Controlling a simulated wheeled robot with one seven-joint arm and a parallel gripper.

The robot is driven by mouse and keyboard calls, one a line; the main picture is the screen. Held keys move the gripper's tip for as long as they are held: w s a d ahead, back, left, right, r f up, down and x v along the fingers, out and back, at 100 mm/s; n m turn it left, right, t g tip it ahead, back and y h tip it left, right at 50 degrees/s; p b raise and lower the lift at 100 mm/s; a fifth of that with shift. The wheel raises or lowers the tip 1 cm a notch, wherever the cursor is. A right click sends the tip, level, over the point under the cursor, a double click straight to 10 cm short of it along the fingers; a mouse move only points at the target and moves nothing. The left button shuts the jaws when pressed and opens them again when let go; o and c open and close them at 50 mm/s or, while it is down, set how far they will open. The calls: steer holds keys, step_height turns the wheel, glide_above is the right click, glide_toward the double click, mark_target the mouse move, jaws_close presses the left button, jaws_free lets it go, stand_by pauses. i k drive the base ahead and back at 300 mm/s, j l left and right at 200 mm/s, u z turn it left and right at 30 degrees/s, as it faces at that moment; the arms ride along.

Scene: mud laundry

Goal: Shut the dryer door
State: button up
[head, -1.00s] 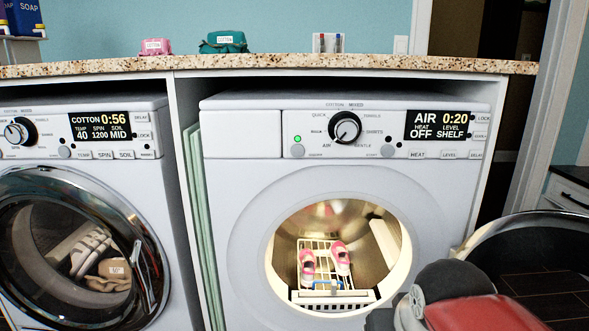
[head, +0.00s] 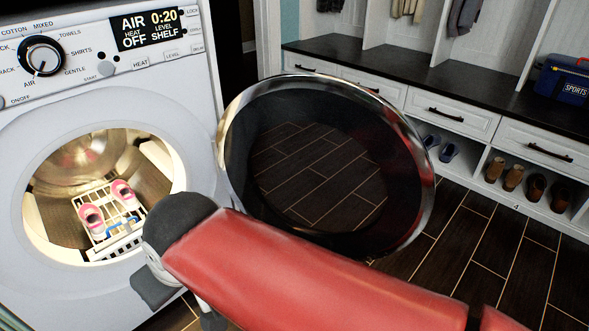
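The dryer (head: 190,95) stands at the left of the head view, its display reading AIR, HEAT OFF, 0:20. Its round door (head: 232,115), a chrome ring with dark glass, stands wide open to the right of the opening. Inside the lit drum (head: 60,165), pink and white shoes (head: 92,217) sit on a white rack (head: 112,200). My red arm crosses the lower middle, in front of the door's lower part. My gripper's fingers do not show clearly; the arm's dark end is near the lower right of the drum opening. I cannot tell whether it touches anything.
A white bench (head: 392,88) with a dark top, drawers and shoe cubbies runs along the right wall. A blue sports bag (head: 565,82) sits on it. Blue shoes (head: 448,152) and brown shoes (head: 514,177) stand in the cubbies. Dark plank floor (head: 470,240) is clear between door and bench.

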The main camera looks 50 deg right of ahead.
mark_target(403, 157)
steer(key=l+u, duration=0.2)
steer(key=u, duration=2.1)
steer(key=k+u, duration=0.3)
steer(key=k, duration=1.7)
steer(key=k+z, duration=0.25)
steer(key=z, duration=0.2)
steer(key=k+l+z, duration=0.15)
steer(key=z, duration=0.25)
steer(key=k+l+z, duration=0.2)
steer(key=k+z, duration=0.25)
steer(key=k+l+z, duration=0.15)
steer(key=k+z, duration=0.15)
steer(key=k, duration=0.1)
